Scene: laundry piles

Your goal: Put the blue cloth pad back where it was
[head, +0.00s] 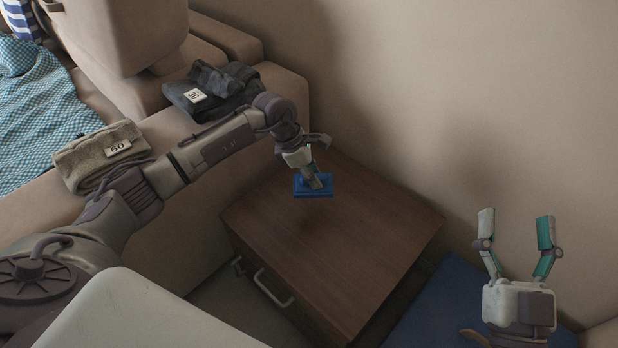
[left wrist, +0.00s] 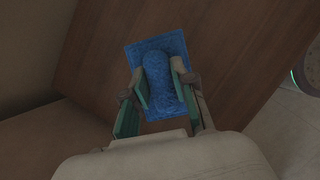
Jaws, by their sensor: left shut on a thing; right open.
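The blue cloth pad (head: 313,187) is at my left gripper (head: 312,178), over the back part of a brown wooden cabinet top (head: 350,235). In the left wrist view the pad (left wrist: 158,50) has a raised middle ridge (left wrist: 159,82), and the fingers of my left gripper (left wrist: 160,88) are shut on this ridge from both sides. A faint dark patch shows on the wood below the pad; I cannot tell exactly how high the pad is. My right gripper (head: 516,235) is open and empty at the right, its fingers pointing up in the picture.
The cabinet has a metal handle (head: 272,288) on its front. A beige sofa (head: 190,235) stands left, with a folded beige cloth (head: 95,158) tagged 60 and dark folded clothes (head: 225,82) on it. A dark blue surface (head: 440,305) lies right of the cabinet. The cabinet top is otherwise clear.

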